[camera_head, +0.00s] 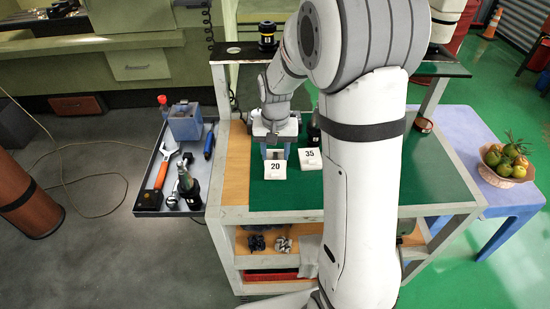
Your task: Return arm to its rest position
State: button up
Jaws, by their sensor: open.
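My white and grey arm reaches across the right middle of the head view, over the tooling cart (228,215). My gripper (274,155) points down at the back left of the cart's green top (250,200), just behind a white block marked 20 (275,170). Its two fingers stand apart. A second white block marked 35 (310,158) sits to the right of the first. A dark tool holder (314,135) stands behind the 35 block, partly hidden by my arm. I cannot tell whether anything is between the fingers.
A side tray (148,180) on the left holds a wrench (164,150), a blue vise (184,122) and other tools. A black and yellow holder (267,38) stands on the upper shelf (230,50). A fruit basket (506,165) is on a blue table (450,125) at right.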

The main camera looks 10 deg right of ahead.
dwell(0.4)
jog(key=s+r+n+t, duration=0.1)
jog(key=s+r, duration=0.5)
jog(key=s, duration=0.4)
jog(key=s+d+r+n+t, duration=0.1)
jog(key=s+r+t, duration=0.1)
jog(key=s+r, duration=0.5)
jog(key=s, duration=0.4)
jog(key=shift+n, duration=0.4)
jog(key=shift+d+r, duration=0.1)
